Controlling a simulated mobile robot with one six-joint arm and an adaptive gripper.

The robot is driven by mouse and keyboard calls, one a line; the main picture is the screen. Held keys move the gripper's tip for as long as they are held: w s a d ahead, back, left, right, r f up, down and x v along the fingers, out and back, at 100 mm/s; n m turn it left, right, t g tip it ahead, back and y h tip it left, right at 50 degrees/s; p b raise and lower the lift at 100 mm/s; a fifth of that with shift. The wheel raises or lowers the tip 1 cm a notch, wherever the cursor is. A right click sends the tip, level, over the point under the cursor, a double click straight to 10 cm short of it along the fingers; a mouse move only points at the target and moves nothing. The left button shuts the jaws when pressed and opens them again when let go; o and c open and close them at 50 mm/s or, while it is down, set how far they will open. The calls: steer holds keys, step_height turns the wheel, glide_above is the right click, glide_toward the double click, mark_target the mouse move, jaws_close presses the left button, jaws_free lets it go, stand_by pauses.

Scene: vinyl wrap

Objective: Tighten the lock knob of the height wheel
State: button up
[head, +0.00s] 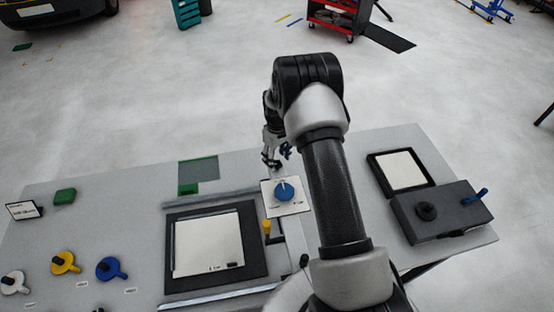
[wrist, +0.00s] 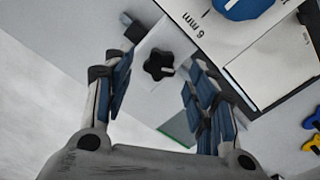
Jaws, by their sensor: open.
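A blue wheel (head: 285,190) with a white pointer stands on a white plate on the bench in the head view. It also shows at the top of the wrist view (wrist: 243,8), beside a "6 mm" mark. A black star-shaped knob (wrist: 158,65), which looks like the lock knob, sits near that plate in the wrist view. My gripper (wrist: 154,82) is open, with one blue-padded finger on each side of the knob and a gap to both. In the head view my gripper (head: 276,154) is just behind the wheel plate; the star knob is hidden there.
A black-framed white panel (head: 187,281) lies left of the wheel, with a yellow-handled lever (head: 267,228) between. White, yellow (head: 65,263) and blue (head: 110,268) handles stand at left. A dark box with a blue lever (head: 477,196) is at right.

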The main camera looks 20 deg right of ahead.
mark_target(277, 164)
steer(key=shift+f, duration=1.1)
steer(key=shift+c, duration=0.6)
steer(key=c, duration=1)
